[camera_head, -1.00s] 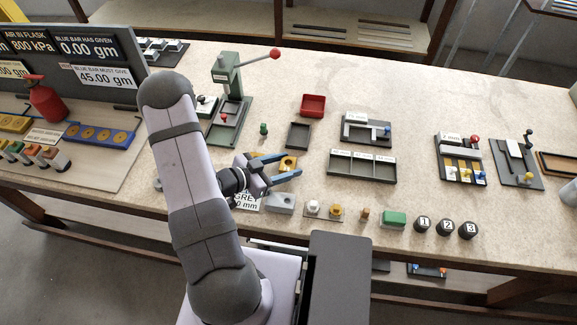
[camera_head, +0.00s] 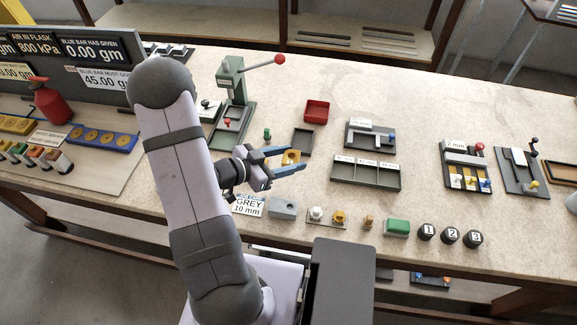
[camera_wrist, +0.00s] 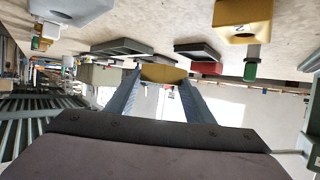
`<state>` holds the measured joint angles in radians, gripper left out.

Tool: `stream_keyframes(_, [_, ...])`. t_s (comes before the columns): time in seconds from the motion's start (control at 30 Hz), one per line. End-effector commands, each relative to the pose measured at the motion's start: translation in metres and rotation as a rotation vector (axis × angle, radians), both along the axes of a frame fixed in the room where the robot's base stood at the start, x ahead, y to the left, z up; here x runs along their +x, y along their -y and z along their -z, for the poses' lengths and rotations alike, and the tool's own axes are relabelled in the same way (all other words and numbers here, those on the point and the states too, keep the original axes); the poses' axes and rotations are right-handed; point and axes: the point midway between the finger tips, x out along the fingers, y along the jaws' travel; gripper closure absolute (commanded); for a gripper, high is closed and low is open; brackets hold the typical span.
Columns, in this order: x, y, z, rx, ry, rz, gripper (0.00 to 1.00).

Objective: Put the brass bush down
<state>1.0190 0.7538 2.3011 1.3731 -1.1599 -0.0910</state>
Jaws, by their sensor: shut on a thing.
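The brass bush (camera_wrist: 163,73) shows as a yellow-brass piece between the tips of my blue fingers in the wrist view. My gripper (camera_wrist: 160,85) is shut on it. In the head view my gripper (camera_head: 302,159) reaches right over the near half of the bench, left of the middle.
A dark tray (camera_head: 303,142) and a red tray (camera_head: 317,111) lie beyond my gripper. A grey block (camera_head: 284,208), a GREY 10 mm label (camera_head: 248,206) and small parts line the near side. A three-part tray (camera_head: 365,174) stands right.

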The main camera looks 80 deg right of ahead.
Motion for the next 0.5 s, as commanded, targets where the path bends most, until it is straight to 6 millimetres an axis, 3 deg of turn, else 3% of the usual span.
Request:
stream_keyframes(0.2, [0.000,0.000,-0.026,-0.003,0.002,0.000,0.78])
stream_keyframes(0.5, [0.000,0.000,-0.040,0.000,0.000,0.000,0.78])
